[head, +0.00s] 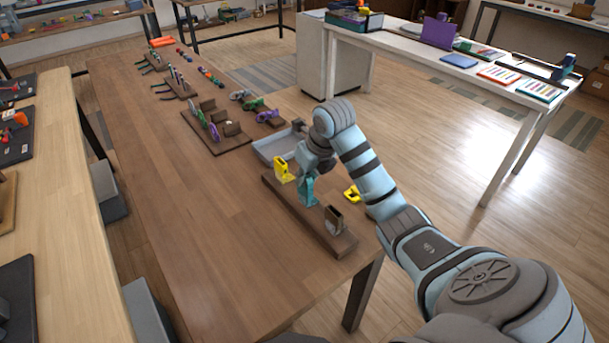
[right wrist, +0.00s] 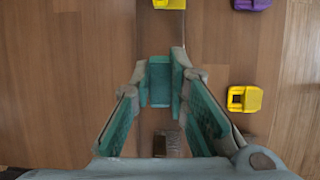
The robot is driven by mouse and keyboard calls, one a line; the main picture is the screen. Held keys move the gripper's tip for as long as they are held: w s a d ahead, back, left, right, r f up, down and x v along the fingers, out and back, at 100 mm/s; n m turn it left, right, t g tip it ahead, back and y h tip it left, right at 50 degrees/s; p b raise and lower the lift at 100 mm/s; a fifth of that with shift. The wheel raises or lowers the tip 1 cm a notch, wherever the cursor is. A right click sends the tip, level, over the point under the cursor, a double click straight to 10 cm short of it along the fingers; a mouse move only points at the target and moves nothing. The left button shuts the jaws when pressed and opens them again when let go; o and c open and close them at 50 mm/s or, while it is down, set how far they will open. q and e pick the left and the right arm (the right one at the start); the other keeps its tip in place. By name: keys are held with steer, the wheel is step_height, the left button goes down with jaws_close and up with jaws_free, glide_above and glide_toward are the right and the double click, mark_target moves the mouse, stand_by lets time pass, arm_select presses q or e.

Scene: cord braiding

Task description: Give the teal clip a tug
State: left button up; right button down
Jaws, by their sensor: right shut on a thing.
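The teal clip (head: 307,192) stands upright on a long brown board (head: 288,205) near the right edge of the brown table. In the right wrist view the teal clip (right wrist: 160,84) sits between my fingertips. My right gripper (head: 311,170) comes down from above and is shut on the upper part of the clip, which it partly hides. The clip's lower part still shows at the board. My left gripper is in neither view.
A yellow clip (head: 283,171) and a brown wooden holder (head: 334,220) stand on the same board, on either side of the teal clip. A loose yellow piece (head: 352,195) lies to the right. A grey tray (head: 272,147) is behind. The table's left part is clear.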

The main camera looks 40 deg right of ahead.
steer(key=c, duration=1.5)
jaws_free()
steer(key=shift+f, duration=0.1)
steer(key=shift+o, duration=0.5)
steer(key=shift+o, duration=1.2)
steer(key=p+v, duration=0.5)
steer(key=v, duration=0.1)
steer(key=shift+s, duration=0.1)
